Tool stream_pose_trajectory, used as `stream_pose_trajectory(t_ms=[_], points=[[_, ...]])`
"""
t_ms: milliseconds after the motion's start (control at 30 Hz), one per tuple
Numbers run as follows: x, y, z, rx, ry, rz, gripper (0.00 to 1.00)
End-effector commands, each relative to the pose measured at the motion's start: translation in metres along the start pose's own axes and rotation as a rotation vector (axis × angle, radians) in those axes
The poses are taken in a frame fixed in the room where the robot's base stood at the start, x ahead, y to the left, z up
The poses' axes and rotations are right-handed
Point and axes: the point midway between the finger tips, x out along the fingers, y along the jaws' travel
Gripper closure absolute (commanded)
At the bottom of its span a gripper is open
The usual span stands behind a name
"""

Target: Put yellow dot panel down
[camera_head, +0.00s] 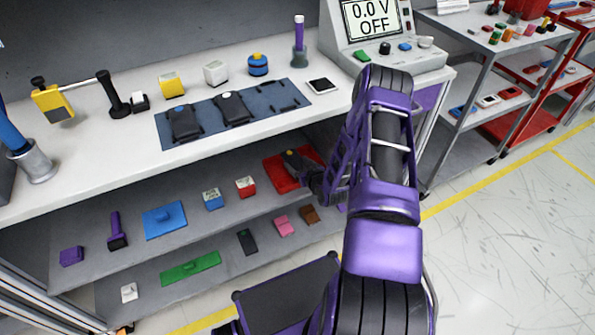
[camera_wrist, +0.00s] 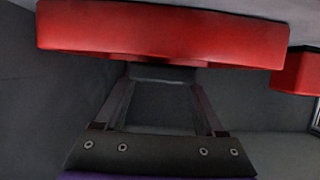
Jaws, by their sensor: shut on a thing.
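The yellow dot panel (camera_head: 293,160), a dark piece with a small yellow dot, is at the right end of the upper shelf under the bench, over a red flat piece (camera_head: 281,181). My gripper (camera_head: 311,174) reaches in from the right and is shut on the panel. Its fingers are small and dark in the head view. In the wrist view, my gripper (camera_wrist: 165,84) has both fingers around a dark surface, just below a wide red edge (camera_wrist: 160,32). The yellow dot does not show there. I cannot tell whether the panel touches the red piece.
The bench top (camera_head: 90,155) is above my gripper, with a blue-grey mat (camera_head: 205,142) holding two dark panels. A red box (camera_head: 245,187) and a blue piece (camera_head: 165,220) sit left on the same shelf. The lower shelf holds a green piece (camera_head: 190,268). Open floor lies right.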

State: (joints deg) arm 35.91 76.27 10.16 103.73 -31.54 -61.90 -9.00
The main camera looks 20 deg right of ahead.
Motion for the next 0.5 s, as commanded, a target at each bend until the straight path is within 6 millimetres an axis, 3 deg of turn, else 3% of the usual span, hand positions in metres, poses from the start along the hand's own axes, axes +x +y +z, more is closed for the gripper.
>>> stream_pose_trajectory(t_ms=[200, 500], points=[[0.012, 0.000, 0.029, 0.000, 0.000, 0.000, 0.87], [0.013, 0.000, 0.030, -0.001, 0.000, -0.001, 0.87]])
